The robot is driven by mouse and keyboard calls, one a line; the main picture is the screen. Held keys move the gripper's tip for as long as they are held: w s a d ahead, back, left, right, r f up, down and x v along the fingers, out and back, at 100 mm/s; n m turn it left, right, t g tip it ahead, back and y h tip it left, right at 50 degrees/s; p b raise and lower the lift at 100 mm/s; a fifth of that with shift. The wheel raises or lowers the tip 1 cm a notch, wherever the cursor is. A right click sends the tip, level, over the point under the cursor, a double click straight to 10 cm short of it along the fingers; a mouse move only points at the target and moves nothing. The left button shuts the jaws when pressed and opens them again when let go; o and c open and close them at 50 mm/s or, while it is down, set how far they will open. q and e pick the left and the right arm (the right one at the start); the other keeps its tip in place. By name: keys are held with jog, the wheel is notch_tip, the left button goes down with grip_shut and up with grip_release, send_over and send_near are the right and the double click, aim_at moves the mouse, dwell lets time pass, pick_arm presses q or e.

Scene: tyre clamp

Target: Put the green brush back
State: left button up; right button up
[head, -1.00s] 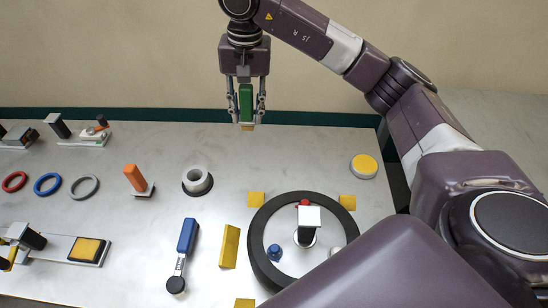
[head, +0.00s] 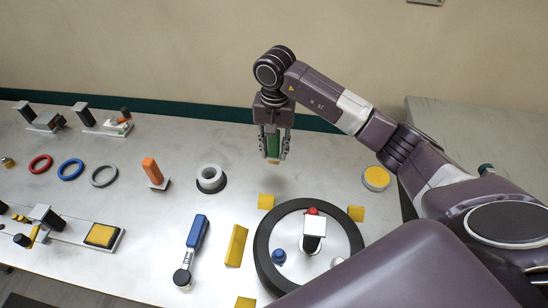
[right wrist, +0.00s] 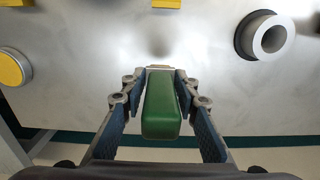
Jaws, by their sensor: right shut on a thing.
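The green brush (head: 273,146) is held upright in my right gripper (head: 273,156), above the rear part of the table. In the right wrist view the green brush (right wrist: 161,105) lies between the two fingers of the right gripper (right wrist: 160,75), which are shut on it. Its lower end looks pale. The brush is clear of the tabletop. A grey hollow cup (head: 211,178) on a black round base stands to the left of the brush and nearer the front; the cup also shows at the upper right of the right wrist view (right wrist: 272,38). My left gripper is out of view.
A black tyre (head: 262,250) lies around a clamp (head: 314,228), with yellow blocks (head: 266,201) beside it. A yellow round pad (head: 376,178) is at the right. An orange-handled item (head: 153,171), a blue-handled tool (head: 197,232) and coloured rings (head: 71,169) are to the left.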

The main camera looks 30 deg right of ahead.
aim_at(274, 162)
jog(key=shift+f, duration=0.65)
notch_tip(274, 162, down, 4)
jog(key=shift+p, duration=0.75)
jog(key=shift+f, duration=0.1)
jog(key=shift+f, duration=0.15)
jog(key=o, duration=1.1)
jog(key=shift+o, duration=0.2)
